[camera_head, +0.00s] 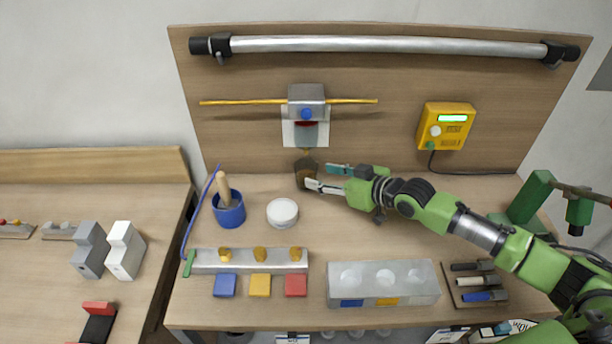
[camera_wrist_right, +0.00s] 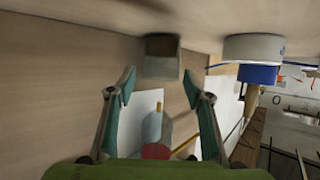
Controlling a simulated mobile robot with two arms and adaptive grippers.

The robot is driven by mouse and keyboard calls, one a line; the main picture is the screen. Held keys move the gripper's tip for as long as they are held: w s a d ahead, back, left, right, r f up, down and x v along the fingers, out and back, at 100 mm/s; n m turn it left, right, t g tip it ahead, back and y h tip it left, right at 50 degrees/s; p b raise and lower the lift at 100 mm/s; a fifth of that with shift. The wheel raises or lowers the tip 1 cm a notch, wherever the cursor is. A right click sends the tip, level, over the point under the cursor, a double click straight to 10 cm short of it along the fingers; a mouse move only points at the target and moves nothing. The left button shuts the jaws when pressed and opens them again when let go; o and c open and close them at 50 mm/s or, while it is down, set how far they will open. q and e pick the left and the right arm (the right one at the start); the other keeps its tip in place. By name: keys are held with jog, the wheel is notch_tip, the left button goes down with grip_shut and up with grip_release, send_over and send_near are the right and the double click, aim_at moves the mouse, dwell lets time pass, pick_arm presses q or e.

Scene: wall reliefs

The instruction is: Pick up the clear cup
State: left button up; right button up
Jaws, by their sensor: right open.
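The clear cup (camera_head: 306,167) is a small see-through, brownish-looking cup at the back of the wooden table, close to the back panel. In the right wrist view the cup (camera_wrist_right: 162,57) shows ahead of the fingers, roughly in line with the gap between them. My right gripper (camera_head: 321,176) reaches in from the right. Its jaws are open, with the fingertips right beside the cup, and I cannot tell whether they touch it. The open fingers also frame the cup in the right wrist view (camera_wrist_right: 159,74). My left gripper is not in view.
A blue cup (camera_head: 229,212) with a wooden handle and a white round container (camera_head: 282,213) stand left of the cup. A grey box with a yellow rod (camera_head: 243,102) projects from the panel above. A grey block with holes (camera_head: 383,284) lies in front.

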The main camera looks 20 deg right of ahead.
aim_at(314, 175)
jog(key=shift+p+x, duration=0.7)
jog(key=shift+x, duration=2.15)
jog(key=shift+s+a, duration=0.1)
jog(key=shift+s, duration=0.05)
jog(key=c, duration=0.9)
